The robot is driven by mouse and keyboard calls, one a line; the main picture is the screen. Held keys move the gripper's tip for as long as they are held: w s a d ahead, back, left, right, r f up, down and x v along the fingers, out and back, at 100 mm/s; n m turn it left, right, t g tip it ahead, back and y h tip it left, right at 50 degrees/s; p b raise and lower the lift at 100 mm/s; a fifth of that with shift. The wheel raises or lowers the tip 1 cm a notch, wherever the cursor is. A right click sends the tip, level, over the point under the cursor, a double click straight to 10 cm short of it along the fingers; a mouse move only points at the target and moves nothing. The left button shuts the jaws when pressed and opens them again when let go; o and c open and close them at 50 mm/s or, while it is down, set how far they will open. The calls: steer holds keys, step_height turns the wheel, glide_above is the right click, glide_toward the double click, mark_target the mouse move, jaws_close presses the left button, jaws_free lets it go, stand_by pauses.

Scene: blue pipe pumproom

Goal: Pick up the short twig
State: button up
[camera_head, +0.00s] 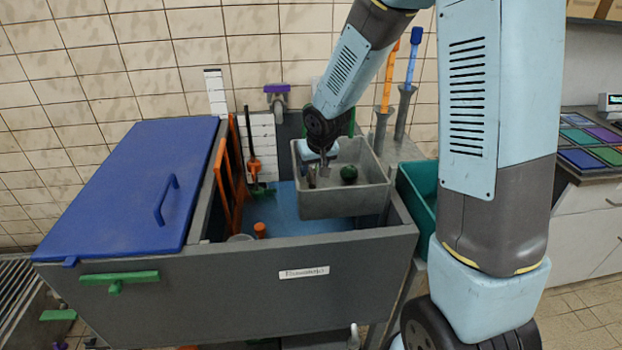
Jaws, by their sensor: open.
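My gripper (323,172) points down into a grey open bin (345,204) and is small in the view. Its jaws are open, with their tips below the bin's rim. A small thin brownish upright shape (311,178) stands just left of the jaws inside the bin. It may be the short twig, but it is too small to be sure. I cannot tell whether the jaws touch it. A dark green round object (348,174) lies in the bin to the right of my gripper. The bin's floor is mostly hidden by its front wall.
The bin sits at the right end of a large grey trough (230,290). A blue lid (135,185) covers the trough's left part. Orange frames (233,175) and a green-headed tool (258,188) stand left of the bin. A teal bin (417,195) is to the right.

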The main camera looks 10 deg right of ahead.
mark_target(312, 175)
steer(key=shift+x, duration=1.55)
jaws_close()
